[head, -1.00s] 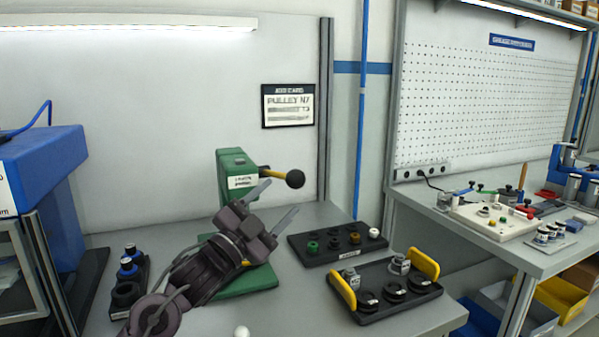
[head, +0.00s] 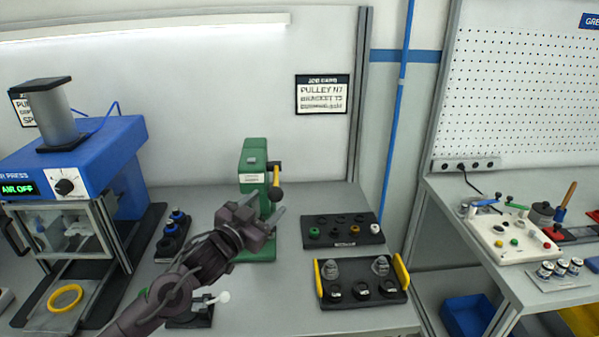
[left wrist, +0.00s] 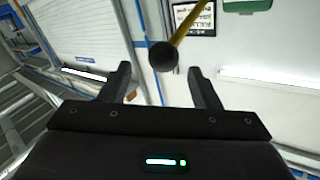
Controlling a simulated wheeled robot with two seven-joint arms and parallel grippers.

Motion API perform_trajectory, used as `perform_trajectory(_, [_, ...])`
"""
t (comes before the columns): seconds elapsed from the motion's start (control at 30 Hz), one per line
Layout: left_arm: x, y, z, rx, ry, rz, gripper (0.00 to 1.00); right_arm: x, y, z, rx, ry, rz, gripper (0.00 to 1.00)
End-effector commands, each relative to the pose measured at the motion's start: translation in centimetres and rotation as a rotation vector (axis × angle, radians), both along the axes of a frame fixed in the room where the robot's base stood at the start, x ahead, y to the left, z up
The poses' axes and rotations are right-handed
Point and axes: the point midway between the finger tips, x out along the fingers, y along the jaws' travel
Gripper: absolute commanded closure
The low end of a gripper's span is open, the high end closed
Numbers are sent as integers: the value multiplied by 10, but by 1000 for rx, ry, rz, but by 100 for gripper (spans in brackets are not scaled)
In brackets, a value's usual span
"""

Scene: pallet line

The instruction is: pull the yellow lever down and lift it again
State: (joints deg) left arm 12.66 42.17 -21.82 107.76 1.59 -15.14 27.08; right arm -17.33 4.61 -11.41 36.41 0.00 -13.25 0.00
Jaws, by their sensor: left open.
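The yellow lever (head: 276,176) with a dark ball knob (head: 276,194) is on the right side of the green press (head: 254,165). In the head view it slopes down from its pivot to the knob. My left gripper (head: 267,207) is open and empty, close in front of the knob. In the left wrist view the knob (left wrist: 163,56) shows near the gap between the fingertips of my left gripper (left wrist: 160,72), with the lever (left wrist: 190,22) running up behind it. I see no finger closed on it; contact cannot be told. My right gripper is not in view.
A blue air press (head: 95,150) stands at the left. A dark tray of small parts (head: 342,230) and a yellow-handled tray (head: 361,294) lie right of the green press. A small dark rack (head: 172,238) stands to its left. A second bench is at the right.

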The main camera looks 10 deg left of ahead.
Motion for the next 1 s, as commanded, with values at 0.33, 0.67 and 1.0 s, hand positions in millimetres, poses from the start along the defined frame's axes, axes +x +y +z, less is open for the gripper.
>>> perform_trajectory(0.33, [28, -4, 5, -12, 14, 11, 43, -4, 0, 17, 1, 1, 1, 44])
perform_trajectory(0.67, [68, -16, 2, -10, 15, 11, 43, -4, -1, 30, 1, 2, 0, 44])
perform_trajectory(1.0, [73, -18, 0, -9, 15, 10, 43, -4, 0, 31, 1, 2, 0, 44])
